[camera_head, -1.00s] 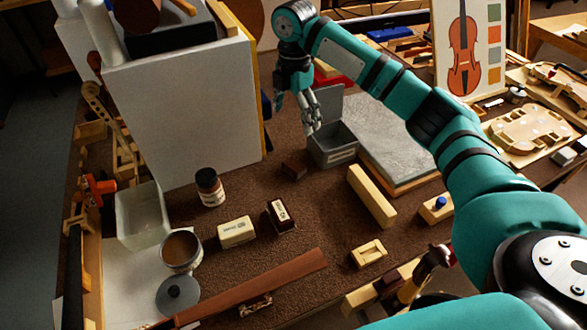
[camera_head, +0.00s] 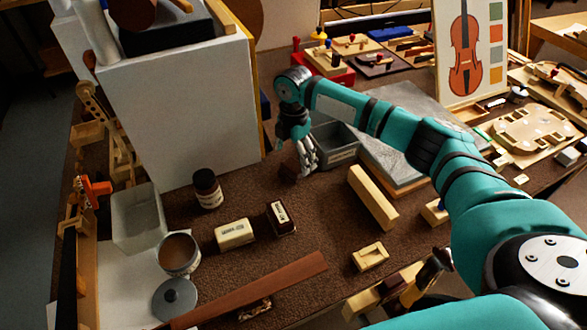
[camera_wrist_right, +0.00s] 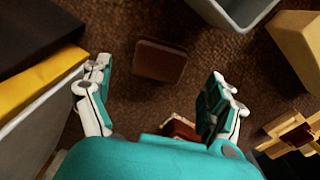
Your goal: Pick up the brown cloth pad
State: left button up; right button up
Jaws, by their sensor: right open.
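The brown cloth pad is a small dark reddish-brown block (camera_wrist_right: 160,61) lying on the brown bench top. In the right wrist view it sits just ahead of the fingertips, between their lines, with a gap on both sides. In the head view the pad (camera_head: 287,172) is partly hidden behind the fingers. My right gripper (camera_head: 305,170) is open and points down beside the pad, left of the grey bin. Its spread fingers (camera_wrist_right: 160,92) hold nothing. My left gripper is not in view.
A grey open bin (camera_head: 335,154) stands right behind the gripper. A large white panel (camera_head: 190,115) rises to the left. A pale wooden bar (camera_head: 373,198), a jar (camera_head: 207,188) and a brown-and-cream block (camera_head: 281,217) stand nearby. Bare bench lies in front of the pad.

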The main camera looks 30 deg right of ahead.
aim_at(294, 165)
notch_tip(294, 165, down, 4)
jog(key=shift+w+f, duration=0.1)
jog(key=shift+f, duration=0.15)
jog(key=shift+c, duration=0.5)
jog(key=c, duration=1.1)
jog(key=shift+o, duration=0.2)
notch_tip(294, 165, up, 10)
jog(key=shift+r, duration=0.1)
jog(key=o, duration=0.5)
jog(key=c, duration=0.5)
